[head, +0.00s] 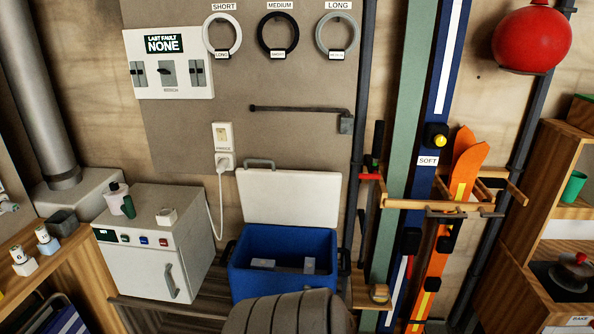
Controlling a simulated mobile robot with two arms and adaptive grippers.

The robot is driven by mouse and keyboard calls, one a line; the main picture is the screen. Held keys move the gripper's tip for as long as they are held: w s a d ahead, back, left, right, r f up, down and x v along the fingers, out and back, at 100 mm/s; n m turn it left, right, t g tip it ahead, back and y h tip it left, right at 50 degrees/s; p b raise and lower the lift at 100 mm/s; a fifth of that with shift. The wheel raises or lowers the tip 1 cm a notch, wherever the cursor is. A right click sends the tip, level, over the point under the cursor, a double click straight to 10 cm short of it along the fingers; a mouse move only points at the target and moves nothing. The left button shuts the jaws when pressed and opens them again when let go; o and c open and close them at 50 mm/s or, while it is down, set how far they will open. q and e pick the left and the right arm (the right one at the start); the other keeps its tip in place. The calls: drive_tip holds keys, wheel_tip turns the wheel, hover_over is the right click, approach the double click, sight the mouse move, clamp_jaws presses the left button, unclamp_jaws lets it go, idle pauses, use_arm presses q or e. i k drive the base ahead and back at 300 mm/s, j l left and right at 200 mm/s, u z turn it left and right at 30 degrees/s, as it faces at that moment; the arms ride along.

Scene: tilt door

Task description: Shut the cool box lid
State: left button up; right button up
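The blue cool box (246,281) stands low in the middle of the head view, against the wall. Its white lid (290,197) is open and stands raised at the back of the box, with a grey handle (259,163) at its upper edge. A few pale grey items (309,265) show inside the box. A dark grey ribbed shape at the bottom edge hides part of the box's front. Neither of my grippers is in view.
A small white cabinet (150,262) stands left of the box, with a bottle on top. A white cord (221,205) hangs from the socket between them. Skis (440,255) and a wooden rack (420,204) stand close on the right. A wall bar (295,109) is above the lid.

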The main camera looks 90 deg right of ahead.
sight(307, 199)
drive_tip(key=z, duration=2.7)
